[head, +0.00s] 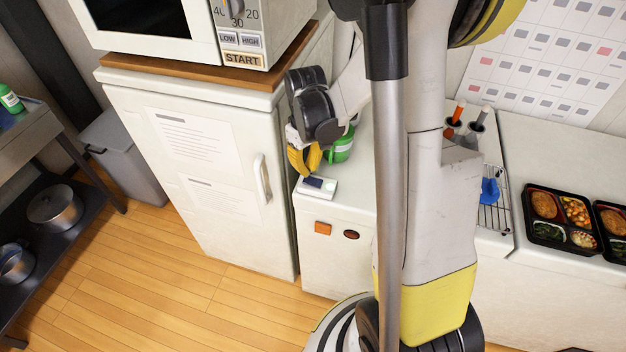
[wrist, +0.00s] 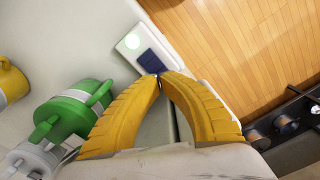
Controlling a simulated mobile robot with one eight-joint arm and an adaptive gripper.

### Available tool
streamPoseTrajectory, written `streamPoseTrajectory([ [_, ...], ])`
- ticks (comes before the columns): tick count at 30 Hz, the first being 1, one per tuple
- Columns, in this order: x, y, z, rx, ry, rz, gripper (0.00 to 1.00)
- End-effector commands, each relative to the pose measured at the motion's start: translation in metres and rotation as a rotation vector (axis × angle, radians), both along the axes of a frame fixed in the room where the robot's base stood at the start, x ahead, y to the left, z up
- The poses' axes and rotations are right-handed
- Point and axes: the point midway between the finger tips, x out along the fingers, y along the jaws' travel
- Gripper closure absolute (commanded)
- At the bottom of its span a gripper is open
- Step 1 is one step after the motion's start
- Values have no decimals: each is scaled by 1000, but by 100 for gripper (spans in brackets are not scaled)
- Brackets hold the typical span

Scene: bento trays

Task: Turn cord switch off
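The cord switch (head: 317,187) is a small white box with a dark blue rocker, near the front left corner of the white counter. In the wrist view the switch (wrist: 128,32) shows a glowing pale green round light at one end and the dark rocker (wrist: 150,61) at the other. My gripper (head: 308,174) points down just above it. In the wrist view the yellow fingertips of my gripper (wrist: 160,75) meet at the rocker's near edge, with nothing seen between them. Whether they touch the rocker cannot be told. The tips hide part of the switch's near end.
A green container (wrist: 72,108) stands close beside my fingers, with a grey-white one (wrist: 36,156) and a yellow one (wrist: 10,82) near it. The white cabinet (head: 215,180) with a microwave (head: 205,35) stands left. Bento trays (head: 562,221) lie on the right counter.

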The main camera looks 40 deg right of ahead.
Motion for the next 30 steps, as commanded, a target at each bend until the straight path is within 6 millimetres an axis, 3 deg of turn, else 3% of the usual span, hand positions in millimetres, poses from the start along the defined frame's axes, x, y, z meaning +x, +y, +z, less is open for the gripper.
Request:
streamPoseTrajectory([
  [30,0,0,-16,0,0,0,100],
])
